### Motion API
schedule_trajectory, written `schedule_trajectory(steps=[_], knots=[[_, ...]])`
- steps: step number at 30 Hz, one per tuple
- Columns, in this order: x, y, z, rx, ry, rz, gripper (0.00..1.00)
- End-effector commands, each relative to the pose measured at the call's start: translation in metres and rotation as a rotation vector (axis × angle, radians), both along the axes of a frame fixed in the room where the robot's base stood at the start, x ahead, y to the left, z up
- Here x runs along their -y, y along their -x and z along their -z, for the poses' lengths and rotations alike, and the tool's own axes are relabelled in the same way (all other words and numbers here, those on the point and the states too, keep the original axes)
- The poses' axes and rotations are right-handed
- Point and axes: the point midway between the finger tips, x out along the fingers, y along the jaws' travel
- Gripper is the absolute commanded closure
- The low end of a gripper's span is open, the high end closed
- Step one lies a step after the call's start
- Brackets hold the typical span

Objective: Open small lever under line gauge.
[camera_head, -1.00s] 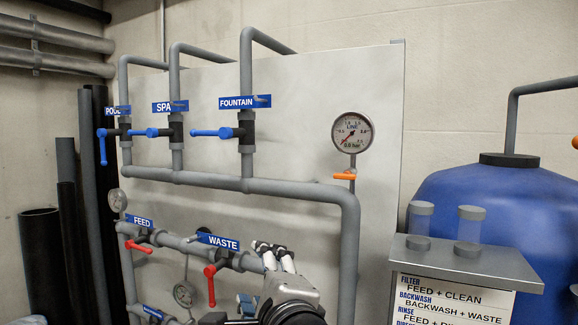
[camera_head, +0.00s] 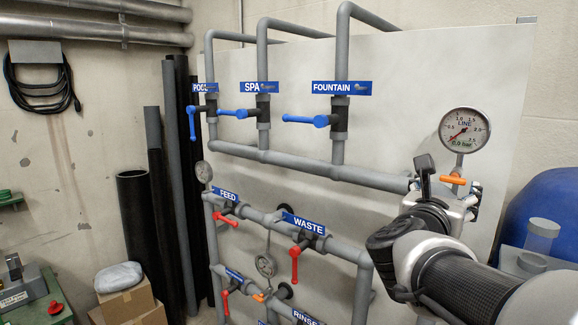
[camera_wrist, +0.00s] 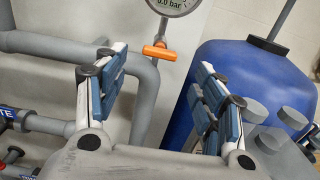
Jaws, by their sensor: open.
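The line gauge (camera_head: 464,130) is a round dial at the upper right of the head view, reading near 0.0 bar. Below it a small orange lever (camera_head: 454,181) sits crosswise on the thin gauge stem. In the wrist view the orange lever (camera_wrist: 159,53) lies level beneath the gauge (camera_wrist: 172,4), ahead of the space between my fingers. My gripper (camera_wrist: 164,92) is open and empty, its blue-padded fingers on either side and apart from the lever. In the head view my wrist and arm hide most of the gripper and part of the grey pipe (camera_head: 362,262) below the gauge.
Blue-handled valves stand under the POOL, SPA and FOUNTAIN (camera_head: 342,88) labels. Red-handled valves are at FEED and WASTE (camera_head: 303,224). A blue tank (camera_wrist: 238,70) is right of the lever in the wrist view. Boxes (camera_head: 128,303) stand at lower left.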

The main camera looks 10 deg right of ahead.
Motion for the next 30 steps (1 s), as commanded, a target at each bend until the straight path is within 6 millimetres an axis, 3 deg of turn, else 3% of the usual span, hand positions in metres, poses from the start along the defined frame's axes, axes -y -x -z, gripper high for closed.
schedule_trajectory(steps=[6,13,26,30], knots=[[0.037,-0.031,0.000,-0.003,0.000,0.003,0.37],[0.062,-0.053,0.000,-0.002,0.001,0.000,0.37],[0.069,-0.059,0.000,-0.001,0.001,-0.002,0.37],[0.069,-0.059,0.000,-0.001,0.001,-0.002,0.45]])
